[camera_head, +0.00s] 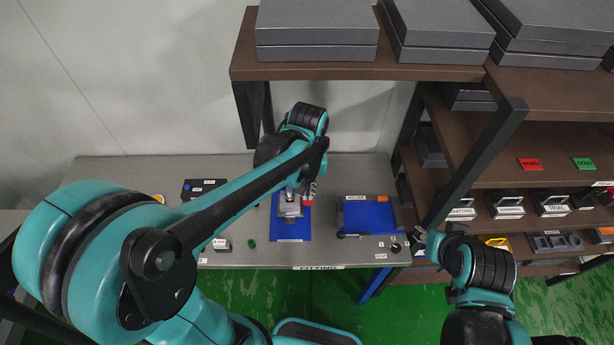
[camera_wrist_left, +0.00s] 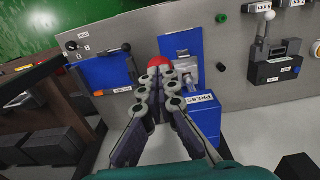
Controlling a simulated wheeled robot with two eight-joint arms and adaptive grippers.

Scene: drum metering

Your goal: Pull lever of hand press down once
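The hand press (camera_head: 290,207) stands on a blue base plate on the grey table; its silver body (camera_wrist_left: 188,72) and blue part labelled PRESS (camera_wrist_left: 203,115) show in the left wrist view. The lever's red knob (camera_wrist_left: 157,59) appears just past the fingertips of my left gripper (camera_wrist_left: 162,76), which partly hide it. The left fingers are drawn together, with no clear gap between the tips. In the head view this gripper (camera_head: 312,188) is above the red knob (camera_head: 308,198). I cannot tell whether they touch. My right gripper (camera_head: 416,238) is near the table's right edge, away from the press.
A black device (camera_head: 203,188) and a green cap (camera_head: 252,244) are to the left. A shelf with grey boxes (camera_head: 317,30) overhangs the back; a rack (camera_head: 530,180) stands at right.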

